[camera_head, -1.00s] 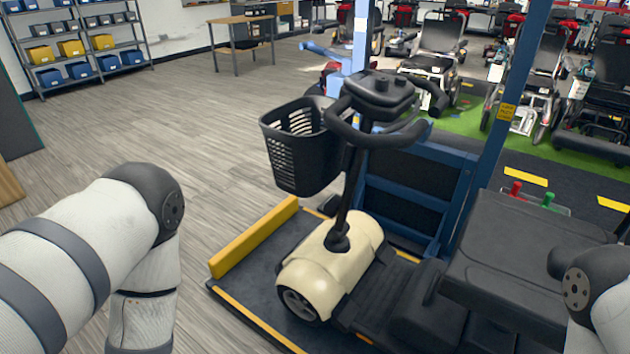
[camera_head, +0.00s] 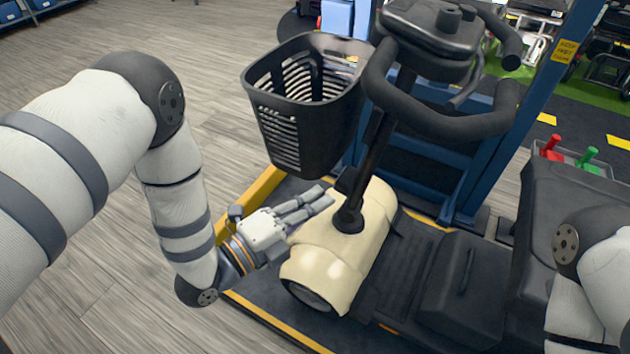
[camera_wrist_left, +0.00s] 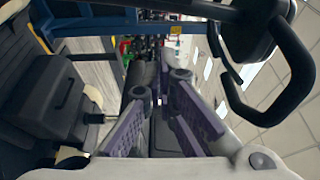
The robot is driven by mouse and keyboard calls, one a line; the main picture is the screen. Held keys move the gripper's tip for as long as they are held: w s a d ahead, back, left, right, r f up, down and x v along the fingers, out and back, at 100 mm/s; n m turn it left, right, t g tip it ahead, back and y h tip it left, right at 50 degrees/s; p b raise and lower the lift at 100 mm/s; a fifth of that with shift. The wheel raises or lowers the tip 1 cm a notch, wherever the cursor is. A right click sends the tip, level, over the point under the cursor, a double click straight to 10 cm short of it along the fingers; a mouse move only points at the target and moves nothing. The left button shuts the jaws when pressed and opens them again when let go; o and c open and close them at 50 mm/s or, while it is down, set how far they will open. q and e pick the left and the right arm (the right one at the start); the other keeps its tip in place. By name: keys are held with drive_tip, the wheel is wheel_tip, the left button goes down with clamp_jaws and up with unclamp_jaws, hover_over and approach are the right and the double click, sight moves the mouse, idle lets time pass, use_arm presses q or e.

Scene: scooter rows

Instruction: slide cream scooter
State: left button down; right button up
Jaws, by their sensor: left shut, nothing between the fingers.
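The cream scooter (camera_head: 335,250) stands on a dark platform with yellow edging. It has a cream front cover, a black tiller with looped handlebars (camera_head: 440,100), a black front basket (camera_head: 305,105) and a dark seat. My left gripper (camera_head: 322,197) is shut and empty, over the cream cover, beside the tiller's foot and below the basket. I cannot tell whether it touches the cover. Its fingers also show in the left wrist view (camera_wrist_left: 160,100), with a handlebar loop at the right. My right arm enters at the right edge; its gripper is out of view.
A blue frame (camera_head: 540,90) with a yellow label rises behind the scooter. A grey tray with red and green handles (camera_head: 588,154) sits beyond the seat. Other scooters stand at the upper right. Wooden floor at the left is free.

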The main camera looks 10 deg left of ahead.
use_arm(q)
drive_tip(key=w+d, duration=0.1)
drive_tip(key=w, duration=0.6)
drive_tip(key=shift+w, duration=0.35)
use_arm(e)
drive_tip(key=shift+s+f, duration=0.2)
drive_tip(key=shift+f, duration=0.05)
